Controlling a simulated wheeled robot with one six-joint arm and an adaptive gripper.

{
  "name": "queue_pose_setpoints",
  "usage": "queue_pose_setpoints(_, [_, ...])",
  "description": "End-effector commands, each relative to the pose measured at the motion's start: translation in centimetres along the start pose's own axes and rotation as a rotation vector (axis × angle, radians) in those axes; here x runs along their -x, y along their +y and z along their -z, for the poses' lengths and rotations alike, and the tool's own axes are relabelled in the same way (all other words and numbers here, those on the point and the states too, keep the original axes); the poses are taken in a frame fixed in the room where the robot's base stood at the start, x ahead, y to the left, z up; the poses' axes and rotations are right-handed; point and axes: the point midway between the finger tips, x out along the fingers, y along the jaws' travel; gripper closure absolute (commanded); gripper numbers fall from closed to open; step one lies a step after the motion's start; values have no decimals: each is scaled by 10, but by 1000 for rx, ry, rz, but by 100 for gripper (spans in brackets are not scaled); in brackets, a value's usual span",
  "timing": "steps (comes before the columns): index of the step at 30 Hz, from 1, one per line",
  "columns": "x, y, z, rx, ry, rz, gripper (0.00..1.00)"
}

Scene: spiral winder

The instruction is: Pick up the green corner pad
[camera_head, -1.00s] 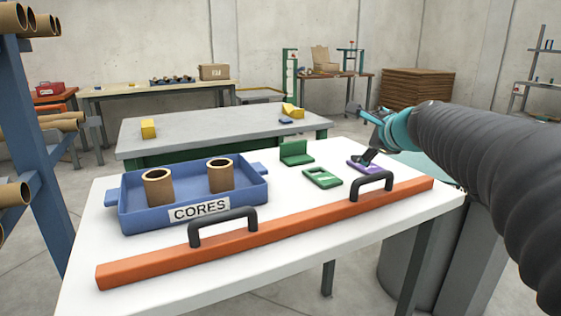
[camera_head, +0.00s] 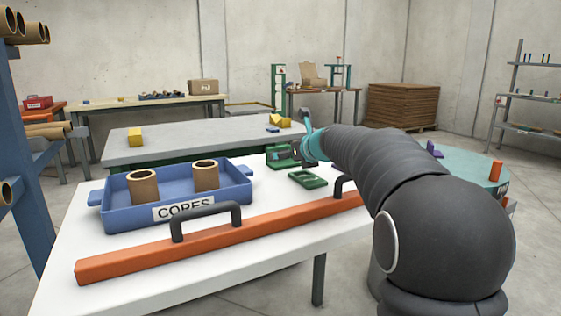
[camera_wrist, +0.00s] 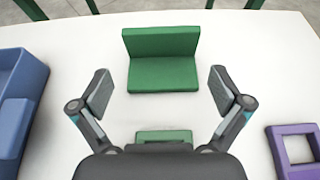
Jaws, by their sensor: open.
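The green corner pad (camera_wrist: 162,72) is an L-shaped block with a flat base and an upright back. In the wrist view it stands on the white table ahead of my gripper (camera_wrist: 160,88), centred between the two spread fingers. The fingers are open and empty, with no visible contact on the pad. In the head view the pad (camera_head: 277,160) is partly hidden behind my gripper (camera_head: 293,153), at the far side of the table.
A flat green frame (camera_head: 308,179) lies nearer than the pad. A purple frame (camera_wrist: 292,157) lies right in the wrist view. The blue CORES tray (camera_head: 108,217) with two cardboard cores is left. An orange bar (camera_head: 130,259) with black handles crosses the table's front.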

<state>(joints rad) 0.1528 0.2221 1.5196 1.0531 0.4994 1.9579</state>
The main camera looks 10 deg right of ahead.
Motion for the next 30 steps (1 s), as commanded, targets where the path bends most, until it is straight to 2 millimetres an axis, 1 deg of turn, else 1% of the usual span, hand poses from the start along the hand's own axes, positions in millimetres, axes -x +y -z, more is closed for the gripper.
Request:
queue_pose_setpoints(1, [-8,0,0,1,0,-1,0])
queue_pose_setpoints(3, [-14,0,0,1,1,-1,0])
queue_pose_setpoints(8, [-22,0,0,2,0,0,0])
queue_pose_setpoints(10, [-28,0,1,2,1,-1,0])
queue_pose_setpoints(15, [-52,-1,1,2,1,0,0])
queue_pose_setpoints(19, [-66,-1,0,3,0,0,0])
queue_pose_setpoints(22, [-72,-2,1,2,0,0,0])
queue_pose_setpoints(29, [-72,-2,0,2,0,0,0])
queue_pose_setpoints(30, [-72,-2,0,2,0,0,10])
